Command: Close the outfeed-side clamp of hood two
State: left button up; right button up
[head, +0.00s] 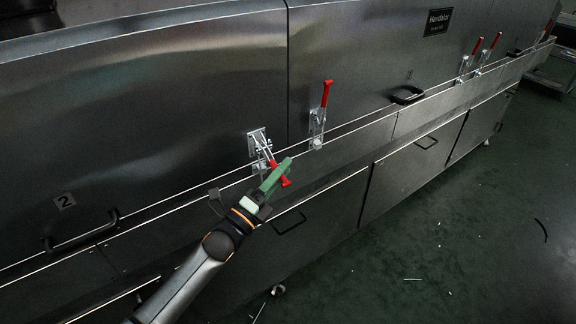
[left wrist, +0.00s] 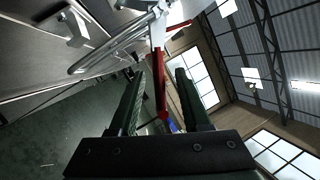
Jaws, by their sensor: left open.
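Hood two (head: 130,110) is the steel cover at the left, marked with a "2" plate (head: 64,201). Near its right end sits a toggle clamp (head: 257,141) with a metal linkage. Its red handle (head: 286,182) points down and outward, away from the hood. My left gripper (head: 273,178), with green fingers, is at this handle and open. In the left wrist view the red handle (left wrist: 159,84) lies between the two fingers, with gaps at the sides. The clamp's metal rod (left wrist: 110,46) shows beyond them. My right gripper is not in view.
Right of the seam, the neighbouring hood (head: 360,60) has a clamp (head: 317,127) with its red handle upright, close to my gripper. More upright red handles (head: 477,46) stand farther right. A ledge with black handles (head: 407,95) runs along the dryer. The green floor (head: 470,220) in front is mostly clear.

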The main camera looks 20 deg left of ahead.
pick_arm(q)
jog(key=shift+x, duration=1.3)
grip_shut()
dwell(0.5)
